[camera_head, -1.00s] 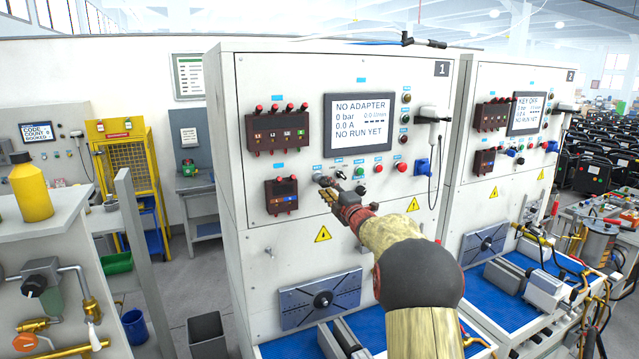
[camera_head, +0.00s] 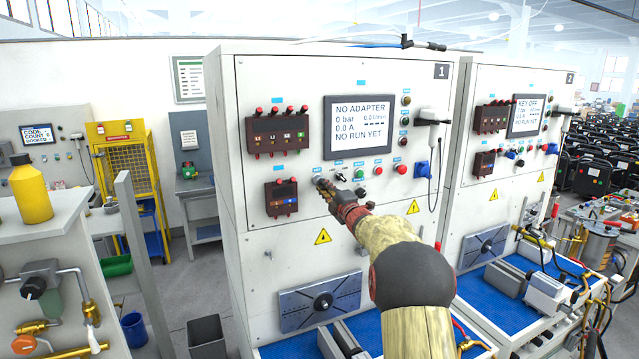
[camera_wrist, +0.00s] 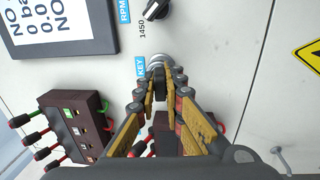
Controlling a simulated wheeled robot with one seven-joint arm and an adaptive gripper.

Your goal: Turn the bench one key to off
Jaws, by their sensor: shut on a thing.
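Bench one (camera_head: 300,90) is the white cabinet marked 1. Its screen (camera_head: 358,122) reads NO ADAPTER, 0 bar, 0.0 A, NO RUN YET. The key switch sits low on the panel, largely hidden by my gripper (camera_head: 323,185) in the head view. In the wrist view a blue KEY label (camera_wrist: 140,67) stands beside the round silver lock (camera_wrist: 160,61). My gripper (camera_wrist: 159,84) is shut on the dark key (camera_wrist: 160,88), its fingertips close to the lock. The key's exact angle is hard to tell.
The black RPM knob (camera_wrist: 156,9) is close to the key. Green (camera_head: 360,174) and red (camera_head: 400,169) buttons lie to the right. A dark terminal block (camera_head: 282,197) with red plugs is to the left. Bench two (camera_head: 530,180) stands at right, its screen reading KEY OFF.

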